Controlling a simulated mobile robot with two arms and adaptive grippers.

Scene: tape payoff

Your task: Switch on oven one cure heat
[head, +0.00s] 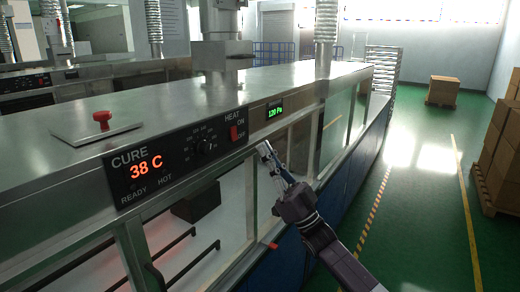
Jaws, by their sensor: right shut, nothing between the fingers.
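The oven's black control panel (175,155) faces me on the left. It reads CURE with a red 38 C display (146,170), and has a round dial (203,146) and READY and HOT labels. The red heat switch (237,132) is at the panel's right end, between the ON and OFF marks; its position is too small to tell. My right gripper (265,149) is shut and empty, a little below and right of the switch, in front of the oven's glass side. It looks apart from the switch. My left gripper is not in view.
A green 120 Pa display (275,112) sits right of the panel. A red knob (102,119) stands on a plate on the oven top. Vertical ducts rise from the oven top. Cartons (500,150) stand on a pallet at right; the green floor aisle (420,190) is clear.

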